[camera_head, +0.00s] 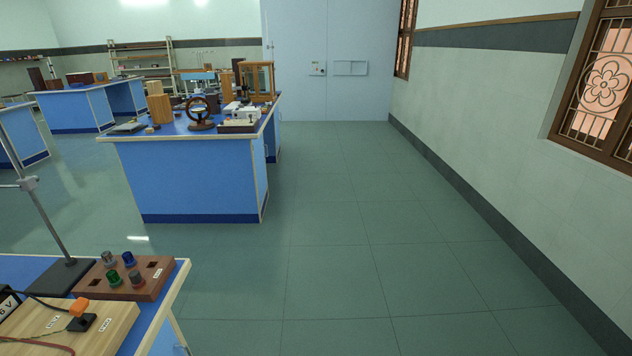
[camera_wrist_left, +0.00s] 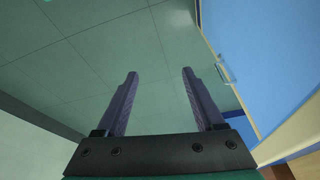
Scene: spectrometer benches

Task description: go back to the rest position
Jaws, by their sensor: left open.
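My left gripper (camera_wrist_left: 158,85) shows in the left wrist view. Its two fingers stand apart with nothing between them, over the green tiled floor. A blue bench side (camera_wrist_left: 270,60) with a pale edge is to the right of the fingers, apart from them. In the head view neither of my grippers shows. The near bench (camera_head: 180,285) is at the lower left there. On it a brown block (camera_head: 157,275) holds several coloured knobs, beside a wooden board (camera_head: 95,335) with an orange-and-black plug.
A clear tiled floor (camera_head: 340,240) runs along the right wall. A blue bench (camera_head: 190,180) with instruments stands ahead at the left, with another bench (camera_head: 75,112) farther back. A stand with a tilted metal rod (camera_head: 42,215) rises from the near bench. A pale door (camera_head: 328,60) is at the back.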

